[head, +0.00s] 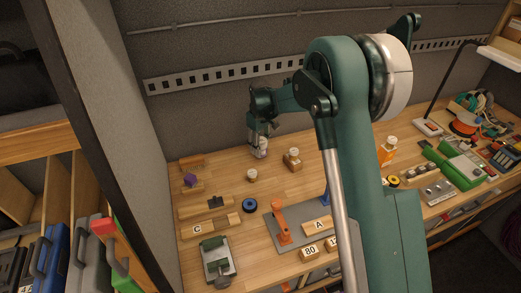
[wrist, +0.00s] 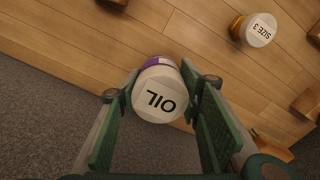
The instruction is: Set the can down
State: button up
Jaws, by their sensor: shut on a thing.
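The can (wrist: 158,97) has a white top marked OIL and a purple band on its side. It also shows in the head view (head: 261,148), small and partly hidden by the fingers. My gripper (wrist: 160,100) is shut on the can, with a green finger pad on each side of it. In the head view my gripper (head: 260,140) is at the back edge of the wooden bench (head: 225,175), near the grey wall. I cannot tell whether the can touches the bench top.
A small pale-topped jar (head: 252,175) and a blue ring (head: 249,205) are nearer the front. Bare bench lies between them.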

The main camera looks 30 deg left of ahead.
jog(key=shift+f, duration=0.8)
jog(key=shift+f, duration=0.15)
jog(key=o, duration=1)
notch_tip(320, 180, up, 12)
jog(key=shift+r, duration=0.15)
dwell(0.4)
